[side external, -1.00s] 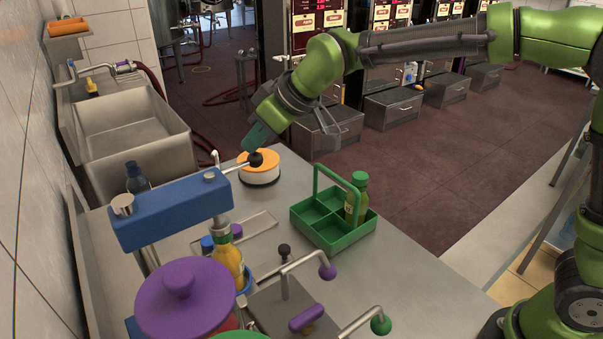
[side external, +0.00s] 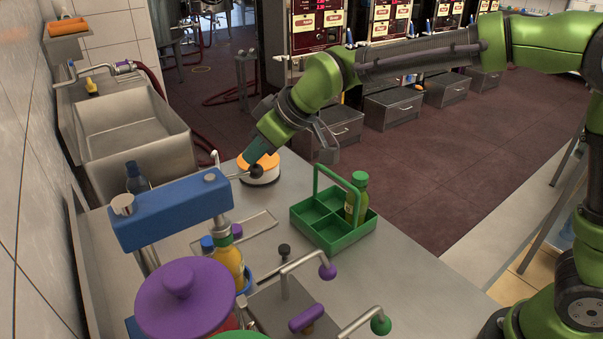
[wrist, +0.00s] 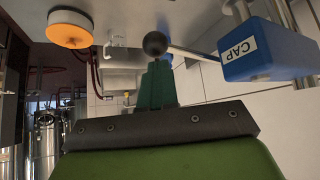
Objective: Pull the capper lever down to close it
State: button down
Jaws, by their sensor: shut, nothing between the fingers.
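The capper is a blue block (side external: 170,212) at the left of the side view; its CAP label shows in the wrist view (wrist: 262,52). Its lever is a thin metal rod (side external: 238,175) ending in a black ball knob (side external: 256,171). The knob also shows in the wrist view (wrist: 155,43), just beyond my fingertips. My gripper (side external: 259,160) is shut and empty, its green fingers pointing down onto the top of the knob; they also show in the wrist view (wrist: 157,65). Fingers and knob appear to touch. A yellow bottle (side external: 231,262) stands upright beneath the capper head.
An orange-topped white disc (side external: 262,173) sits just behind the knob. A green carrier (side external: 318,236) holding a green bottle (side external: 356,200) stands to the right. A purple-lidded container (side external: 185,305) and pump spouts are in front. A sink (side external: 130,130) is at the left.

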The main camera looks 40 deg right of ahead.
jog(key=shift+a+f, duration=0.15)
jog(key=shift+f, duration=0.6)
jog(key=shift+r, duration=0.15)
jog(key=d+r, duration=0.3)
jog(key=r, duration=1.1)
dwell(0.5)
